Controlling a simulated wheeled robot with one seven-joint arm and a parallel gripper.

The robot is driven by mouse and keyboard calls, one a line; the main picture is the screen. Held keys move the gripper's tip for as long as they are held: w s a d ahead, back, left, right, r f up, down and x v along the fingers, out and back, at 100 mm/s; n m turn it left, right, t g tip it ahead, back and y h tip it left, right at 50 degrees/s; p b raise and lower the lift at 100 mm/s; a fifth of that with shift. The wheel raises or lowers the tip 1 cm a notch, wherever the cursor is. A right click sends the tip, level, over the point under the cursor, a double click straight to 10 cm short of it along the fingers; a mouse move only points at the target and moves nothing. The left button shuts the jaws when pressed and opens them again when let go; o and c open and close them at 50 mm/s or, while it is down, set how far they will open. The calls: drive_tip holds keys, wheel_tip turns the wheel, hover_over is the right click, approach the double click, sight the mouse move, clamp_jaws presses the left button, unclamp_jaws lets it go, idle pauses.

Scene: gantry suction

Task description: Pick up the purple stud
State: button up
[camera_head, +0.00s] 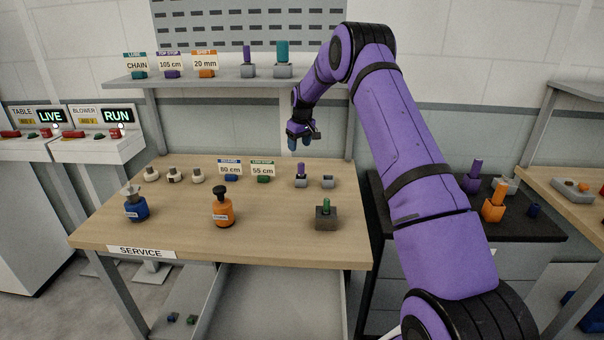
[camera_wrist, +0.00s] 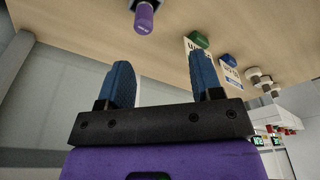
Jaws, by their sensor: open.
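A small purple stud (camera_head: 301,168) stands upright in a grey block on the wooden table, right of the green-based 55 cm sign. The purple stud also shows at the top of the wrist view (camera_wrist: 144,19), beyond my fingertips. Another purple stud (camera_head: 247,54) stands in a grey block on the back shelf, and a larger purple piece (camera_head: 474,172) stands on the dark side table. My gripper (camera_head: 299,143) hangs above and behind the table's stud, apart from it. Its blue fingers are spread and empty in the wrist view (camera_wrist: 165,80).
A dark block with a green stud (camera_head: 326,217) stands nearer the front. The shelf (camera_head: 220,82) crosses behind. The table's middle is mostly clear.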

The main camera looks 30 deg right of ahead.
hover_over(300, 163)
drive_tip(key=f, duration=0.3)
drive_tip(key=s+f, duration=0.1)
drive_tip(key=f, duration=0.1)
drive_tip(key=shift+d+f, duration=0.2)
drive_tip(key=shift+d, duration=0.1)
drive_tip(key=shift+w+a+f, duration=0.1)
drive_tip(key=shift+w+f, duration=0.05)
drive_tip(key=shift+f, duration=1.05)
drive_tip(key=shift+w+f, duration=0.15)
drive_tip(key=shift+f, duration=1.1)
drive_tip(key=shift+w+a+f, duration=0.1)
drive_tip(key=shift+w+f, duration=0.05)
drive_tip(key=shift+f, duration=1.05)
drive_tip(key=c, duration=1.1)
drive_tip(key=shift+o, duration=0.2)
drive_tip(key=shift+r, duration=0.1)
drive_tip(key=shift+r, duration=0.15)
drive_tip(key=shift+r, duration=1.35)
drive_tip(key=shift+r, duration=0.1)
